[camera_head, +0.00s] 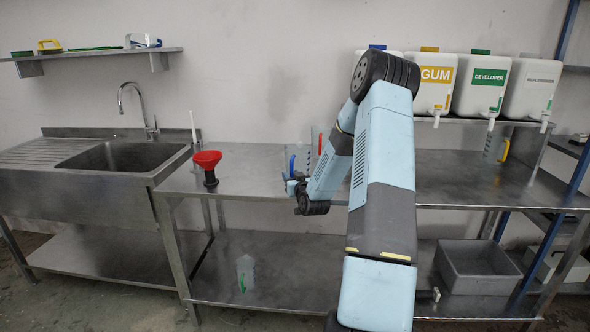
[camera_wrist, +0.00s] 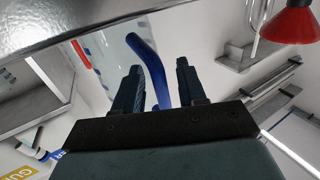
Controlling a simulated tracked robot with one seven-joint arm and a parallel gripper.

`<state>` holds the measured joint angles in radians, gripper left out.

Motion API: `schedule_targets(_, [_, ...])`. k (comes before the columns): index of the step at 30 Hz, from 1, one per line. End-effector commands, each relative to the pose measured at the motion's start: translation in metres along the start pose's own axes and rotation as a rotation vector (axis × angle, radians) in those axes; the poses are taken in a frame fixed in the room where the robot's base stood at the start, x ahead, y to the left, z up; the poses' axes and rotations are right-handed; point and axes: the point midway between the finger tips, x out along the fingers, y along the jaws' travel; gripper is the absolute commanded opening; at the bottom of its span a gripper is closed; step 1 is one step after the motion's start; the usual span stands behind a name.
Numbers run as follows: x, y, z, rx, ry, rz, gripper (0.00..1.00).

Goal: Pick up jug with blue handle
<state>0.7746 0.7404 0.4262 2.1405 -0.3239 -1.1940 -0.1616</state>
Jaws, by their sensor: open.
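The jug with the blue handle stands on the steel bench; its blue handle (camera_head: 292,163) shows in the head view just above my gripper (camera_head: 291,184). Its clear body is faint and partly hidden. In the wrist view the curved blue handle (camera_wrist: 150,66) appears between the two dark fingers of my gripper (camera_wrist: 158,76), and the clear jug body (camera_wrist: 112,58) lies left of the handle. My gripper is open and holds nothing. Whether the handle lies fully between the fingers in depth, or touches one, I cannot tell.
A jug with a red handle (camera_head: 320,143) stands close behind, right of the blue one. A red funnel (camera_head: 207,160) stands at the bench's left. A jug with a yellow handle (camera_head: 504,150) is far right, below white canisters (camera_head: 480,84). The bench between funnel and gripper is clear.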

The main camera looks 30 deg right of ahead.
Motion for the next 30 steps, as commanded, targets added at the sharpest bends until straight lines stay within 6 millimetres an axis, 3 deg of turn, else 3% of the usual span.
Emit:
schedule_targets(9, [0.0038, -0.0005, 0.0004, 0.0, -0.001, -0.001, 0.39])
schedule_targets(21, [0.0037, -0.0007, 0.0003, 0.0, -0.001, -0.001, 0.0])
schedule_targets(30, [0.0037, -0.0008, 0.0001, 0.0, -0.001, -0.001, 0.0])
